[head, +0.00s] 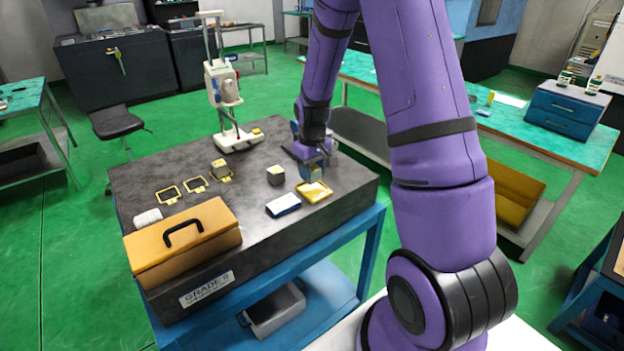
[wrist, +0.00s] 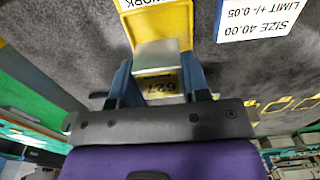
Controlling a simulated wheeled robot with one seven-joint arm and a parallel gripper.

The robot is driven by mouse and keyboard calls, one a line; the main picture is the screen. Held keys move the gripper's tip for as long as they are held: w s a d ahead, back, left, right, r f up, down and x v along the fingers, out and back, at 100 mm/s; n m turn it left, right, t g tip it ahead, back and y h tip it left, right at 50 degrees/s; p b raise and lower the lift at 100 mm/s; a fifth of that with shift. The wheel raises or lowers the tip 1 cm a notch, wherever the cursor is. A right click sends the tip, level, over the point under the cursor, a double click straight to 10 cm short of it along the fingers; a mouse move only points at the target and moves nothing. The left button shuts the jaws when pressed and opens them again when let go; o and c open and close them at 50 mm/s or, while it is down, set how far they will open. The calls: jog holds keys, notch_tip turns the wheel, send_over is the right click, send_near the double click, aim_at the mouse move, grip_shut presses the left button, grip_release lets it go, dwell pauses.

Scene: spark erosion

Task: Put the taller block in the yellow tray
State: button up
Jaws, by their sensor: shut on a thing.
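My gripper (head: 313,168) is at the right part of the dark table slab. In the wrist view my gripper (wrist: 160,82) is shut on a block (wrist: 158,66) with a light grey face and a yellow numbered label. The yellow tray (head: 326,192) lies just in front of the gripper in the head view. In the wrist view the tray (wrist: 178,20) shows beyond the held block, with a white label in it. The block overlaps the tray's edge in this view; I cannot tell its height above it. Another grey block (head: 275,176) stands left of the tray.
A blue-edged white card (head: 283,205) lies left of the tray. A block (head: 220,168) and yellow frames (head: 168,195) are farther left. An orange toolbox (head: 183,240) stands at the front left. A white height gauge (head: 236,138) stands at the back.

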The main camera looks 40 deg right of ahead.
jog(key=shift+f, duration=1.5)
jog(key=shift+s+f, duration=0.1)
jog(key=shift+f, duration=0.05)
jog(key=o, duration=1)
notch_tip(320, 180, up, 12)
jog(key=shift+a+r, duration=0.1)
jog(key=shift+r, duration=0.15)
notch_tip(320, 180, up, 8)
jog(key=t, duration=0.1)
send_over(312, 179)
jog(key=s+a, duration=0.2)
jog(key=a, duration=0.1)
jog(key=s+a+r+t, duration=0.2)
jog(key=s+a+r, duration=0.1)
jog(key=s+r, duration=0.35)
jog(key=s+a+r+t, duration=0.1)
jog(key=s+a+r, duration=0.35)
jog(key=s, duration=0.35)
jog(key=shift+t, duration=0.6)
jog(key=s, duration=0.2)
jog(key=s+a+r, duration=0.1)
jog(key=s, duration=0.2)
jog(key=s+r, duration=0.1)
jog(key=s, duration=0.2)
jog(key=shift+s+a, duration=0.15)
